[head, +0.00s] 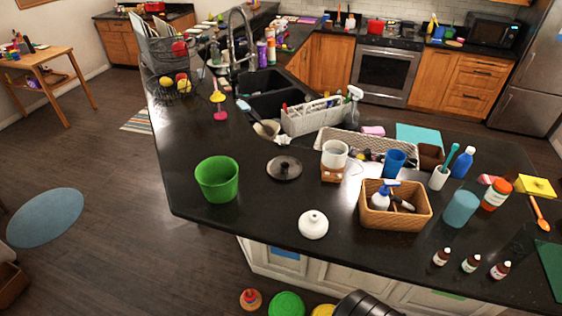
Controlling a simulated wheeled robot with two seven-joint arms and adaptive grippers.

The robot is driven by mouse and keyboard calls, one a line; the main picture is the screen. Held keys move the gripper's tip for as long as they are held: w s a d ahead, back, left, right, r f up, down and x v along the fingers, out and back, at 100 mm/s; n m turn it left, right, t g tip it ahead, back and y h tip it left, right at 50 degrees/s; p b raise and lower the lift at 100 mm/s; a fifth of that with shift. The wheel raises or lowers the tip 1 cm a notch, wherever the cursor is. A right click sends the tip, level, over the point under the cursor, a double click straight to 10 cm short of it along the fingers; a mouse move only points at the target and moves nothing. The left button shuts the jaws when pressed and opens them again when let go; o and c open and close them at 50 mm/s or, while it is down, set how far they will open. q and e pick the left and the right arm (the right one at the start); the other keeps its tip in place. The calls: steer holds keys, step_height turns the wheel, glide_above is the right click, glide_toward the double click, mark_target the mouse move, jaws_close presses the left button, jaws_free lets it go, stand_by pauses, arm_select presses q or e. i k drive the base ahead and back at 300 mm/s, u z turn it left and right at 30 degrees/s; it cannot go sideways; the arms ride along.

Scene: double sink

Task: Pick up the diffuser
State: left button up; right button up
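A small white rounded vessel with a short neck (313,225) stands upright near the front edge of the black counter (250,222); it looks like the diffuser. A white cup-like device on a wooden base (334,160) stands behind it, and I cannot tell for sure which of the two is the diffuser. Nothing touches or covers the white rounded vessel.
A green bucket (217,179) and a dark lid (284,168) stand to the left. A wicker basket (395,214) with a spray bottle is close on the right. Small brown bottles (471,264) are further right. Counter around the vessel is clear.

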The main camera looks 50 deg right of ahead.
mark_target(335, 152)
steer(key=u, duration=0.15)
steer(key=i, duration=1.9)
steer(key=z, duration=2.3)
